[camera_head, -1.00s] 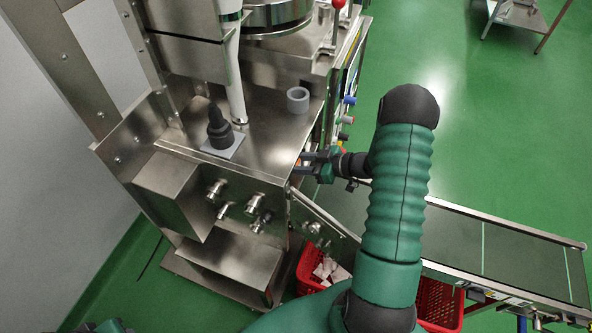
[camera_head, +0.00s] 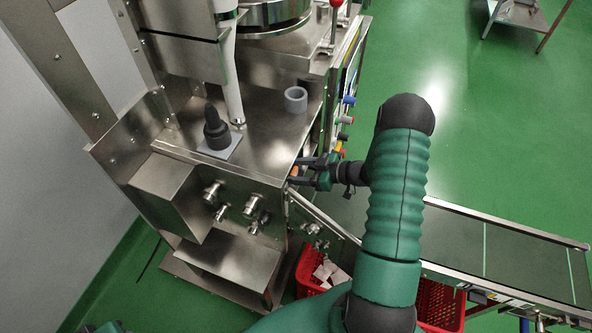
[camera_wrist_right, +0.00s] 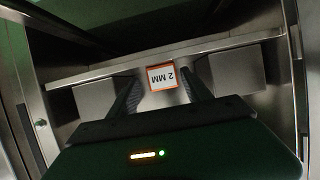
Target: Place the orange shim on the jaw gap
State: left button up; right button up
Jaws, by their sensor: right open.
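The orange shim (camera_wrist_right: 162,77), a small orange-edged plate with a white "2 MM" label, shows upside down in the right wrist view. It lies between two grey jaw blocks, one at left (camera_wrist_right: 95,98) and one at right (camera_wrist_right: 236,72). My right gripper (camera_wrist_right: 158,82) is open, with one finger on each side of the shim; I cannot tell whether they touch it. In the head view my right gripper (camera_head: 303,171) is at the machine's right side, and a bit of orange (camera_head: 294,171) shows at its fingertips.
The steel machine top (camera_head: 265,140) holds a black-knobbed tool (camera_head: 216,130) on a grey plate and a grey ring (camera_head: 296,99). A conveyor (camera_head: 470,245) runs at right. A red crate (camera_head: 308,275) with white packets stands below. Green floor lies open at right.

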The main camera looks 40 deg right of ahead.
jog(key=shift+r, duration=0.25)
jog(key=p+v, duration=0.1)
jog(key=v, duration=1.1)
jog(key=shift+c, duration=0.5)
dwell(1.2)
